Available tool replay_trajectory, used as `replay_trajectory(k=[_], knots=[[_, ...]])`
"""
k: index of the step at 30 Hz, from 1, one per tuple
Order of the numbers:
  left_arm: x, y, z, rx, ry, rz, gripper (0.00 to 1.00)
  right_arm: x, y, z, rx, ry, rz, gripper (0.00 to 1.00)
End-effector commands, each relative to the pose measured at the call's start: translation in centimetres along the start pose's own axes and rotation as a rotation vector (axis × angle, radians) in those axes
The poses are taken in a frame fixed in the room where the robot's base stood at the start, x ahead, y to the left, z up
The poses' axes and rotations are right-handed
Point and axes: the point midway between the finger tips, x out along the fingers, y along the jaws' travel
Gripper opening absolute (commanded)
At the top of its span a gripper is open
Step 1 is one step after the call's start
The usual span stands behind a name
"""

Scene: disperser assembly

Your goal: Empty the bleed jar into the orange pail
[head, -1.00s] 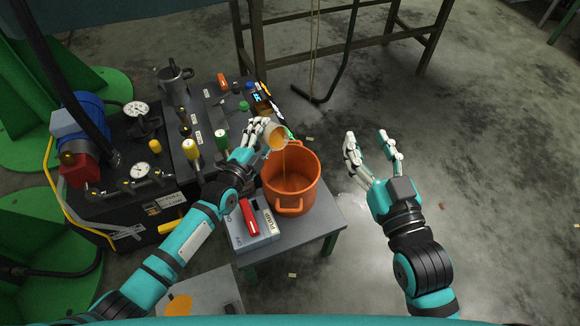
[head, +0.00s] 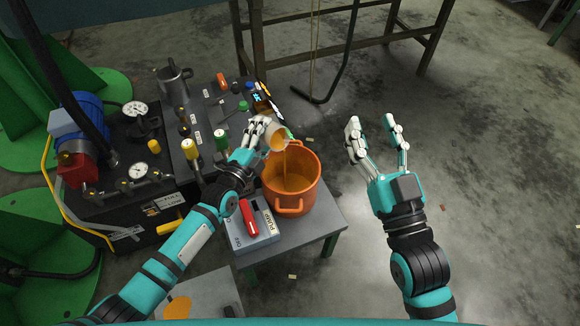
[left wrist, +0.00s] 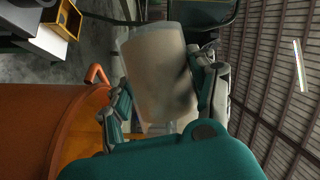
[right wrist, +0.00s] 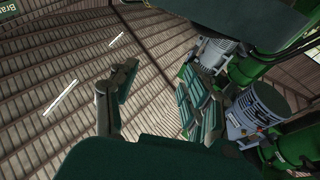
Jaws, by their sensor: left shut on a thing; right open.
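The bleed jar (head: 277,139) is a pale, translucent cup held tilted over the back rim of the orange pail. A stream of amber liquid runs from its mouth into the pail. My left gripper (head: 267,131) is shut on the jar; the jar also shows between its fingers in the left wrist view (left wrist: 158,75). The orange pail (head: 290,205) stands upright on a small grey table, with amber liquid inside. My right gripper (head: 377,135) is open and empty, in the air to the right of the pail; its spread fingers show in the right wrist view (right wrist: 150,105).
A pump switch box (head: 252,226) with a red switch sits on the grey table (head: 325,222) beside the pail. The black machine with gauges (head: 138,172) and valves stands at the left. Floor at the right is clear.

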Motion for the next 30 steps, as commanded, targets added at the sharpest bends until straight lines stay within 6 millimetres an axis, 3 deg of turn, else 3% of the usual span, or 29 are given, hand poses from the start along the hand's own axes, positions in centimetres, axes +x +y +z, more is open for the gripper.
replay_trajectory(k=[30], knots=[[-0.5, 0.8, -0.9, 0.083, 0.014, -0.036, 0.23, -0.8, -0.7, -5.4, 0.014, 0.316, -0.015, 0.48]])
